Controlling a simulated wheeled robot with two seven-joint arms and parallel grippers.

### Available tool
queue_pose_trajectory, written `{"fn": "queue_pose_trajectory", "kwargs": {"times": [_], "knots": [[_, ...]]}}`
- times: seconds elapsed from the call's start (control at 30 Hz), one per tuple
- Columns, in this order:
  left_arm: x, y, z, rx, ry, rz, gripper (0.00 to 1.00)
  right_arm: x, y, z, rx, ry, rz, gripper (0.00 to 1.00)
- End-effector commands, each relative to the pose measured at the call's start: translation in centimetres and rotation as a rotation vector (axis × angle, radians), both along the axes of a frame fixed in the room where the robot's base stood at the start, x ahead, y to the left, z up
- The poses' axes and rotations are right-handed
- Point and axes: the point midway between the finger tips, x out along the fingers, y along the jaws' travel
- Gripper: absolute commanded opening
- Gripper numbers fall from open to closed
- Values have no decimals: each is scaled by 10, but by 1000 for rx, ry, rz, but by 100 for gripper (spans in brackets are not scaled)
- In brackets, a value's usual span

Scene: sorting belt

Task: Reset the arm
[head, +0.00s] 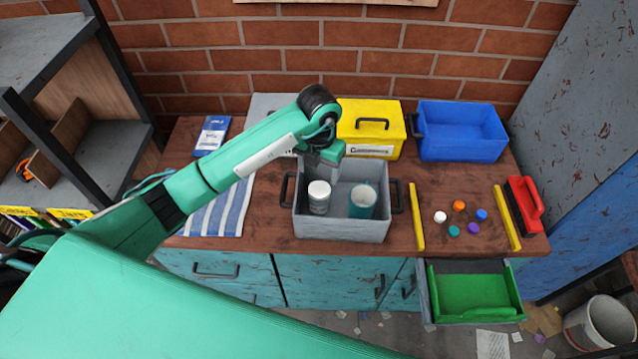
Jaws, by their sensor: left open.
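My left arm reaches in from the left across the bench. Its gripper (324,160) points down over the back part of the grey crate (343,230) and is open, with nothing seen between its fingers. The fingertips are small and partly dark against the crate. A white-lidded jar (319,198) stands upright in the crate at the left, just in front of and below the gripper. A teal cup (363,202) stands in the crate to the right of the jar. My right gripper is not in view.
A closed yellow box (371,128) and an open blue bin (461,131) stand behind the crate. An open drawer holds a green tray (473,297). A striped cloth (217,213) lies left.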

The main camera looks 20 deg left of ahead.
Motion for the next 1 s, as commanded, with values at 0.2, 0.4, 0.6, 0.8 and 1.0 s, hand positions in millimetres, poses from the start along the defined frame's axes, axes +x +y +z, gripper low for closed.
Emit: {"fn": "queue_pose_trajectory", "kwargs": {"times": [0.2,0.4,0.6,0.8,1.0], "knots": [[0,0,10,0,1,0,66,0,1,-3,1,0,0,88],[0,0,11,0,1,0,66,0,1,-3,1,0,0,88],[0,0,10,0,1,0,66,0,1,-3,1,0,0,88],[-7,-22,5,-102,-5,-33,66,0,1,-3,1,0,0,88],[-36,-106,10,-541,-41,-113,66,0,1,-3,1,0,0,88]]}}
